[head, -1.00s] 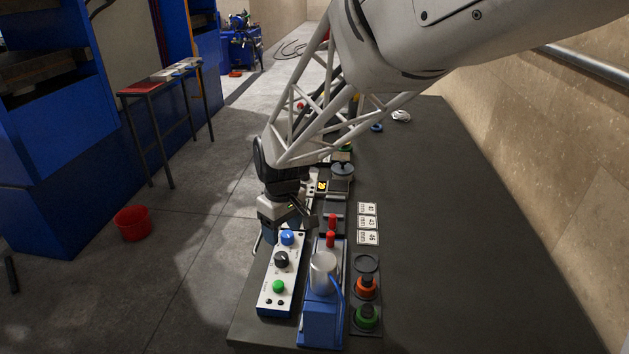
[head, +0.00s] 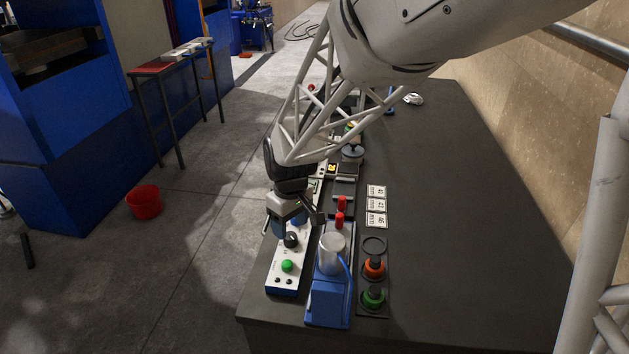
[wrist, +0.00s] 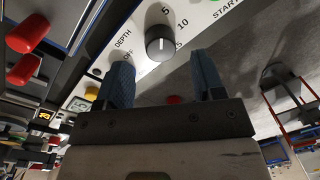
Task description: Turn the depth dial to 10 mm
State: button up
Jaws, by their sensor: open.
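The depth dial is a round black knob (wrist: 160,42) on a white panel, lettered DEPTH, OFF, 5, 10 and 15 around it in the wrist view. A short white mark shows on its face; I cannot tell which number it points to.
Beside the panel stands a blue unit with a silver cylinder (head: 332,254) and red knobs (head: 340,212). Right of it are orange (head: 374,267) and green (head: 373,297) round parts and number cards (head: 376,206). The dark tabletop (head: 450,220) to the right is clear.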

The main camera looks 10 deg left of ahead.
aim_at(291, 235)
jog(key=shift+s+f, duration=0.1)
jog(key=shift+f, duration=1.7)
jog(key=shift+c, duration=0.3)
jog(key=c, duration=0.9)
jog(key=shift+o, duration=0.2)
jog(key=shift+m, duration=0.4)
jog(key=m, duration=1.1)
jog(key=shift+t, duration=0.3)
